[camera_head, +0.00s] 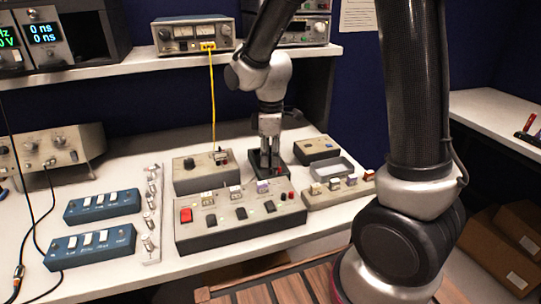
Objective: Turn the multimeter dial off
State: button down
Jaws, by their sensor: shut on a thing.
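My gripper (270,162) points straight down at the middle of the bench, over a dark, low box that looks like the multimeter (283,176). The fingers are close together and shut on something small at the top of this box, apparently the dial. The dial itself is hidden by the fingers, so its setting cannot be read. The box lies behind the grey panel with the red button and to the right of a grey box with a black knob.
A grey control panel (241,229) stands in front and a knob box (196,175) at left, with a yellow cable rising to a power supply (194,36) on the shelf. Blue switch boxes (103,206) stand farther left.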

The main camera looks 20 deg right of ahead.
aim_at(270, 158)
jog(key=c, duration=1.2)
grip_release()
notch_tip(270, 158, up, 12)
jog(key=s+d+r+m+t, duration=0.1)
jog(key=s+d+m, duration=0.3)
jog(key=s+d, duration=0.1)
jog(key=s+d+r+m+t, duration=0.2)
jog(key=s+d+m, duration=0.3)
jog(key=s, duration=0.2)
jog(key=s+d+r+m+t, duration=0.1)
jog(key=s+d+r+m, duration=0.1)
jog(key=s+d+m, duration=0.2)
jog(key=shift+s+d+r+m, duration=0.1)
jog(key=shift+s+d+m, duration=0.1)
jog(key=shift+s, duration=0.55)
jog(key=shift+s+d+m, duration=0.1)
jog(key=shift+s+d, duration=0.1)
jog(key=shift+s, duration=0.55)
